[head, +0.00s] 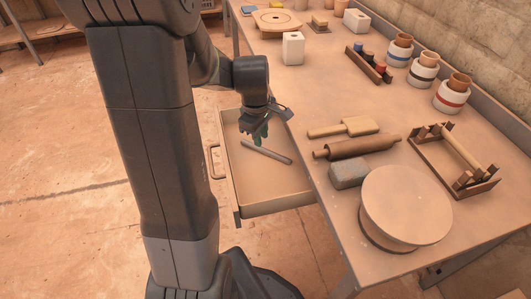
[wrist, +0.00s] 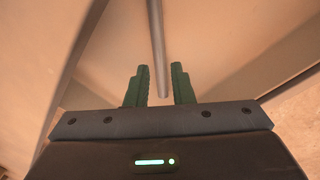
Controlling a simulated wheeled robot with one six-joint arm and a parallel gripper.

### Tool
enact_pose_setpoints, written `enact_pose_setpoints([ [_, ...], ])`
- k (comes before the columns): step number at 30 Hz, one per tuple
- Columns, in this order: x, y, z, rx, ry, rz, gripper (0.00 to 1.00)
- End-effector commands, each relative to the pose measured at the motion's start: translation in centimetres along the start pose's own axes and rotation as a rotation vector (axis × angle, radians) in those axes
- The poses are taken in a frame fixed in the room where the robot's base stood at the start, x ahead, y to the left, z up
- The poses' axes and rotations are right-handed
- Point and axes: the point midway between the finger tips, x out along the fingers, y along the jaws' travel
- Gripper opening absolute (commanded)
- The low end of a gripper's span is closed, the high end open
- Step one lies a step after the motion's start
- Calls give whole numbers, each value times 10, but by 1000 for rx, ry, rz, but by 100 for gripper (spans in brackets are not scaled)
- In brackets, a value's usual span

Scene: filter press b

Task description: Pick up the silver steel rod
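The silver steel rod (head: 266,151) lies on the floor of an open drawer (head: 262,199) under the worktable, slanting across it in the head view. My gripper (head: 259,134) is above the drawer, pointing down, over the rod's far-left part. In the wrist view the rod (wrist: 157,45) runs from the top edge down to a near end between the two green fingertips (wrist: 160,82). The fingers are apart, with nothing held between them. How high they are above the rod is hard to tell.
The worktable (head: 327,84) stands right of the drawer, its edge close to my gripper. On it are a wooden paddle (head: 345,127), a rolling pin (head: 356,146), a grey block (head: 349,173) and a round wheel (head: 406,205). The drawer's walls surround the rod.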

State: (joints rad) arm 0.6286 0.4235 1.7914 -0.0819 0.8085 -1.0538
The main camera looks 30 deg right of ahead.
Motion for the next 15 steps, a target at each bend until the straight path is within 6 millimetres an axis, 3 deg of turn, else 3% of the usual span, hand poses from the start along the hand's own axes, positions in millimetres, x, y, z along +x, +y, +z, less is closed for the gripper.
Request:
enact_pose_setpoints([
  [10,46,0,-2,0,-2,-3,21],
  [15,52,1,-3,0,-1,-1,21],
])
